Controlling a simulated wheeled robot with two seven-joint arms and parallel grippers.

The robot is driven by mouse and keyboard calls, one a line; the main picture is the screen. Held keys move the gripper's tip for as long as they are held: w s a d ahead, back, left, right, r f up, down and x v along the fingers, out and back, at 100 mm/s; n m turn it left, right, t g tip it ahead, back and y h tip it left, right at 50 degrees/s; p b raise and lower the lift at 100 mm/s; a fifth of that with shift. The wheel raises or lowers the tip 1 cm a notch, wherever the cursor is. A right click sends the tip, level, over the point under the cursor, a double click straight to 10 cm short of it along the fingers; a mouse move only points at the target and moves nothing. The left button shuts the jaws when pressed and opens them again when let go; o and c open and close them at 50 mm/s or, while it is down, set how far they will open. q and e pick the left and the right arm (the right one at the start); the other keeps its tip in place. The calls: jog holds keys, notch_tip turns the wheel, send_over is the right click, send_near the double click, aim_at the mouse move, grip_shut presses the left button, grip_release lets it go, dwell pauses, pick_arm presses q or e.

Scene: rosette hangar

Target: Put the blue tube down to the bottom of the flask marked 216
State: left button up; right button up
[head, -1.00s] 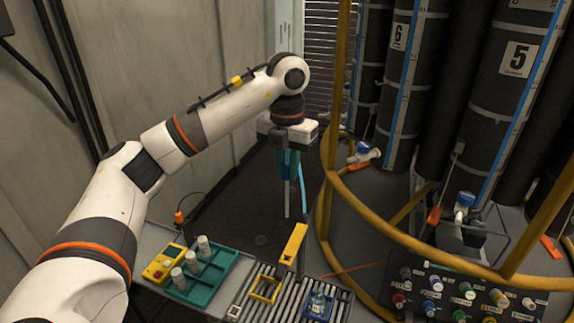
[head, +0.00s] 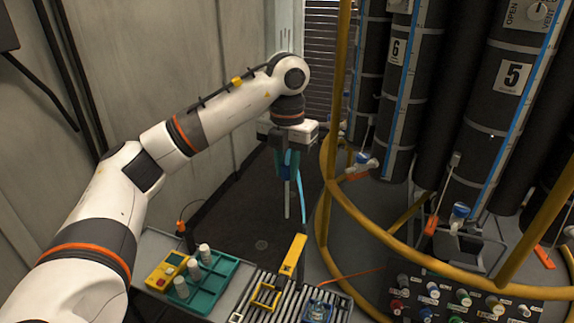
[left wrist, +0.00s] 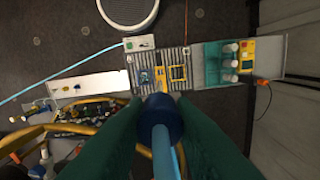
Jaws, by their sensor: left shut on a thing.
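My left gripper (head: 288,172) hangs at the end of the white arm, over the dark floor in the head view. Its green fingers are shut on a dark blue collar (left wrist: 160,112) with a light blue tube (left wrist: 163,150) running from it in the left wrist view. The tube also shows beside the gripper in the head view (head: 301,188). A thin grey rod (head: 287,204) points down below the gripper, clear of the bench. I cannot read the mark 216 on anything, so I cannot tell which thing is that flask. My right gripper is not in view.
Tall black bottles marked 5 (head: 513,76) and 6 (head: 396,47) stand at right behind yellow rails (head: 400,233). A slatted rack (head: 262,313) has an upright yellow bracket (head: 293,254). A green tray (head: 222,277) holds white-capped bottles. Dark floor lies open below the gripper.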

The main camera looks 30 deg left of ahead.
pick_arm(q)
jog(key=w+d+f+b, duration=0.2)
jog(key=f+b, duration=0.2)
jog(key=f, duration=0.7)
jog(key=w+d+f+b, duration=0.2)
jog(key=d+f+b, duration=0.1)
jog(key=f, duration=0.9)
jog(key=w+d+f+b, duration=0.2)
jog(key=f+b, duration=0.4)
jog(key=f, duration=0.5)
jog(key=shift+w+d+f, duration=0.15)
jog(key=shift+d+f, duration=0.25)
jog(key=shift+d, duration=0.15)
jog(key=shift+f, duration=0.1)
jog(key=shift+f, duration=0.2)
jog(key=shift+f+b, duration=0.95)
jog(key=shift+f, duration=0.2)
